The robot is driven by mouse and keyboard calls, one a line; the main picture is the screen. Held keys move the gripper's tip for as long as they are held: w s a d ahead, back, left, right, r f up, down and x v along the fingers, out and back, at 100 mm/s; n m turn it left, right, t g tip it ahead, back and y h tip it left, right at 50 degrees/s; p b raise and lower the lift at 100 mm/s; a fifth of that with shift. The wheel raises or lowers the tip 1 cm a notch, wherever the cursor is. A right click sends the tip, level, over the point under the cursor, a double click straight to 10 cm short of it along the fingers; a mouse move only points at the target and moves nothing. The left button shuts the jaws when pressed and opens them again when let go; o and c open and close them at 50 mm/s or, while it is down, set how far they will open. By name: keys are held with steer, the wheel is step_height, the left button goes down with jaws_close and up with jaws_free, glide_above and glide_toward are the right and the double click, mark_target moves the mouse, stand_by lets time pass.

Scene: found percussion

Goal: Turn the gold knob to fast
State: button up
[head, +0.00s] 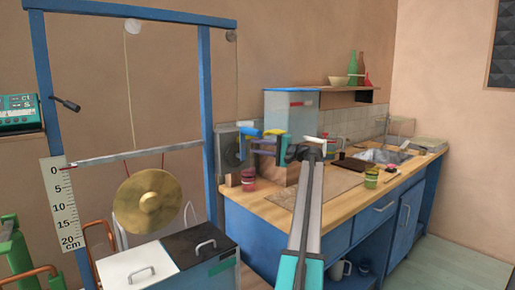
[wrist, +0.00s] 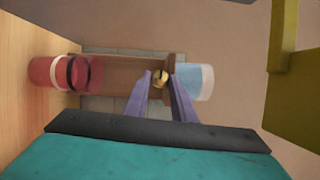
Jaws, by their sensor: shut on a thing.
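The gold knob (wrist: 160,78) shows small and round in the wrist view, against a brown wooden body (wrist: 128,75). My gripper (wrist: 161,77) has its two purple fingers closed on the knob, one on each side. The knob's markings, including any fast label, cannot be read. In the head view my arm reaches over the counter to the brown wooden body (head: 282,174), and the knob is hidden there.
A red jar (wrist: 62,72) with a dark band stands close by on the worktop. A pale blue translucent container (head: 291,108) rises behind my wrist. An olive-yellow bar (wrist: 283,35) crosses near my gripper. A gold gong (head: 149,200) hangs in a blue frame at left.

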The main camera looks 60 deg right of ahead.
stand_by(0.3)
steer(key=o, duration=1)
steer(key=shift+s, duration=0.1)
steer(key=s, duration=0.9)
steer(key=s+d, duration=0.1)
steer(key=s, duration=0.3)
steer(key=shift+s+f, duration=0.2)
steer(key=shift+s, duration=0.15)
